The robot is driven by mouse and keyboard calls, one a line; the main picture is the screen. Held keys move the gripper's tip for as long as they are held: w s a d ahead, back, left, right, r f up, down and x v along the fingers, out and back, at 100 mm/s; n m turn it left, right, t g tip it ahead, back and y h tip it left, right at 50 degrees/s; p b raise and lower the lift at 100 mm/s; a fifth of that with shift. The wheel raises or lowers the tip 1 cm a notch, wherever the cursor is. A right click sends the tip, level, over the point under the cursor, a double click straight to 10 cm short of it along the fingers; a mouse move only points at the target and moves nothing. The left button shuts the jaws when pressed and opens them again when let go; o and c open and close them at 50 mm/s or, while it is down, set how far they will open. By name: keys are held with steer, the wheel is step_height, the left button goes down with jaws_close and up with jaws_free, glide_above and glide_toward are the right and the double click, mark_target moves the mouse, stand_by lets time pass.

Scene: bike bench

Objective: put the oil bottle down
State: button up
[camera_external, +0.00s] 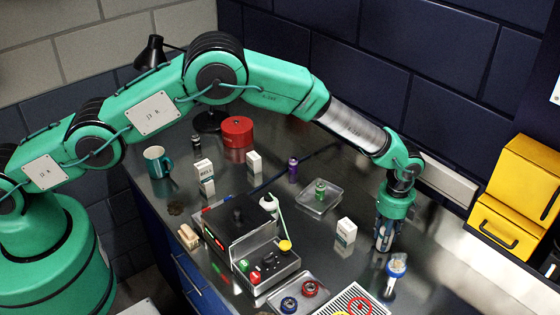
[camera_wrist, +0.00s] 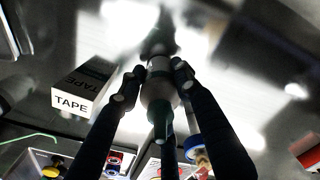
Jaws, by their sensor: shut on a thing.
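My gripper (camera_external: 384,243) points down over the right part of the steel bench in the external view. In the wrist view my gripper (camera_wrist: 155,85) has its fingers closed around the oil bottle (camera_wrist: 158,92), a pale bottle with a dark greenish nozzle pointing toward the camera. In the external view the fingers mostly hide the bottle. I cannot tell whether its base touches the bench (camera_external: 430,235).
A white tape box (camera_external: 346,231) stands left of my gripper. A clear tray (camera_external: 319,198) lies farther left. Yellow bins (camera_external: 508,205) are at right. Bare bench lies right of my gripper.

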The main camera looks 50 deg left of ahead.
steer(key=shift+f, duration=0.15)
steer(key=o, duration=1.2)
steer(key=shift+o, duration=0.2)
steer(key=shift+r+b, duration=0.5)
steer(key=shift+r, duration=5.65)
